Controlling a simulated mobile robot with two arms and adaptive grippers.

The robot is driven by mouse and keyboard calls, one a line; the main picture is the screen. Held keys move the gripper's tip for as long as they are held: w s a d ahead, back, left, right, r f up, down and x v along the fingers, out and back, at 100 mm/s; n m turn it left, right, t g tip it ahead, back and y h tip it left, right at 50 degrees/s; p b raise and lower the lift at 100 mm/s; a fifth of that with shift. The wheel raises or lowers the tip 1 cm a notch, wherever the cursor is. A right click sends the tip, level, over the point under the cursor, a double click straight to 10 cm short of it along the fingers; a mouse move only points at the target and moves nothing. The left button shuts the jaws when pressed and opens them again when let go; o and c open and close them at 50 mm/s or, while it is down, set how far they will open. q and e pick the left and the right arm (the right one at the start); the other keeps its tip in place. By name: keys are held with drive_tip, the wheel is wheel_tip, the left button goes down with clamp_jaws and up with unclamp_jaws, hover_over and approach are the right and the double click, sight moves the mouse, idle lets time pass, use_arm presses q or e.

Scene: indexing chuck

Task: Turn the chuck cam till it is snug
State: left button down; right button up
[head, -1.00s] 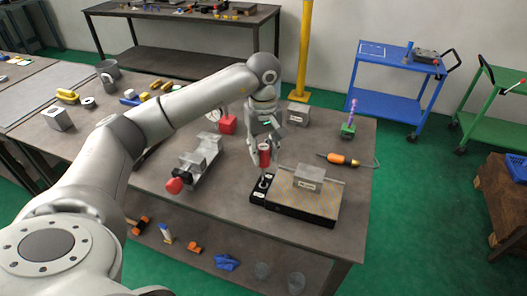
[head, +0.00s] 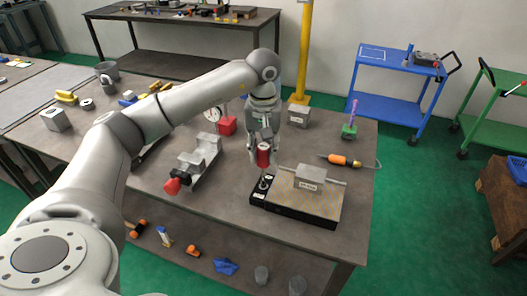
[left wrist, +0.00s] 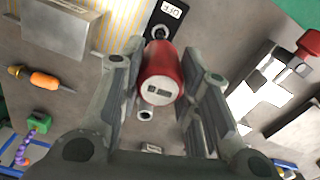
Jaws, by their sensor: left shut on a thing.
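The chuck (head: 325,205) is a low black block with a striped yellowish top, on the table's front right. A grey labelled block (head: 311,176) sits on it. The chuck cam (head: 265,183) is a small round dark part at the chuck's left end. In the left wrist view the cam (left wrist: 159,32) lies on a black plate marked OFF (left wrist: 172,9). My left gripper (head: 263,148) is shut on an upright red handle (head: 263,157) above the cam. The handle (left wrist: 160,75) lies between its fingers. I cannot tell how its lower end meets the cam. My right gripper is not in view.
A grey vise (head: 200,160) with a red knob stands left of the chuck. An orange-handled tool (head: 340,160) lies behind it to the right. The table's right front corner is bare.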

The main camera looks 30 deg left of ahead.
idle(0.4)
use_arm(q)
drive_tip(key=shift+m+b, duration=0.45)
drive_tip(key=shift+m, duration=1.35)
drive_tip(key=shift+m+b, duration=0.45)
drive_tip(key=shift+m, duration=1.25)
drive_tip(key=shift+n, duration=0.4)
